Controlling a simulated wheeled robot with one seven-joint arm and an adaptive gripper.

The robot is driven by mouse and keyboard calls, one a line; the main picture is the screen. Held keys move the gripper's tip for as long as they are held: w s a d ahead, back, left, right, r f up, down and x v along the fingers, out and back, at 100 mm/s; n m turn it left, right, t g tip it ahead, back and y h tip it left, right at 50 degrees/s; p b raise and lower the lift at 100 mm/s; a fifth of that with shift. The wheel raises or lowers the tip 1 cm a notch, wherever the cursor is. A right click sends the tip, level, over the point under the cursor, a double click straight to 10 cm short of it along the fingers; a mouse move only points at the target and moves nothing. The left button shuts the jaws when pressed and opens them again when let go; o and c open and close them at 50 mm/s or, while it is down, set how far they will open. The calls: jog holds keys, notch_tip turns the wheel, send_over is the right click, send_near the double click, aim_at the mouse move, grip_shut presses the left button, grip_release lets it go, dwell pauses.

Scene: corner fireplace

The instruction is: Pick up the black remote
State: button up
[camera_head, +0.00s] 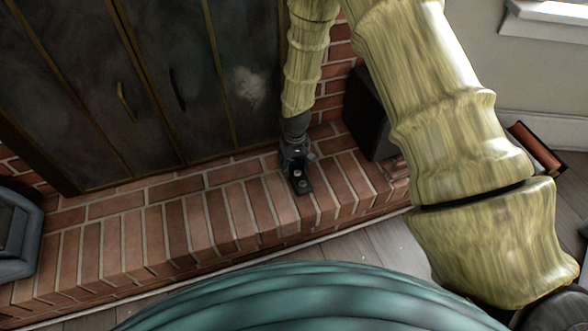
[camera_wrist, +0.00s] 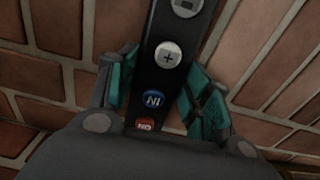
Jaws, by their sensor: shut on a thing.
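The black remote (camera_wrist: 167,75) runs up the middle of the wrist view, with light round buttons, a blue button and a red button. My gripper (camera_wrist: 158,95) has its teal-padded fingers on both sides of the remote, shut on it. In the head view my gripper (camera_head: 296,160) points down at the brick hearth, and the end of the remote (camera_head: 302,185) sticks out below it near the hearth's front edge. I cannot tell whether the remote touches the bricks. The near end of the remote is hidden by the gripper body in the wrist view.
A dark box (camera_head: 371,112) stands to the right on the hearth. A grey-blue object (camera_head: 20,235) is at the far left.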

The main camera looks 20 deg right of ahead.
jog(key=shift+r, duration=0.1)
notch_tip(320, 180, up, 4)
jog(key=p, duration=0.2)
jog(key=shift+p, duration=0.3)
jog(key=s+a+p, duration=0.1)
jog(key=s+a, duration=0.1)
jog(key=s, duration=0.2)
jog(key=s+a+p, duration=0.1)
jog(key=s+a, duration=0.1)
jog(key=s, duration=0.3)
jog(key=s+a+r+p, duration=0.1)
jog(key=s+a+p, duration=0.1)
jog(key=s+a, duration=0.1)
jog(key=shift+s, duration=0.85)
jog(key=w+d+r, duration=0.2)
jog(key=w+r, duration=0.2)
jog(key=r, duration=0.3)
jog(key=w+d+r, duration=0.1)
jog(key=w+r, duration=0.2)
jog(key=r, duration=0.4)
notch_tip(320, 180, up, 11)
jog(key=p, duration=0.1)
send_over(295, 167)
jog(key=s+a, duration=0.2)
jog(key=s, duration=0.2)
jog(key=s+r+p, duration=0.3)
jog(key=r+p, duration=1.2)
jog(key=p, duration=1.4)
jog(key=shift+d+r+m, duration=0.15)
jog(key=shift+m, duration=0.15)
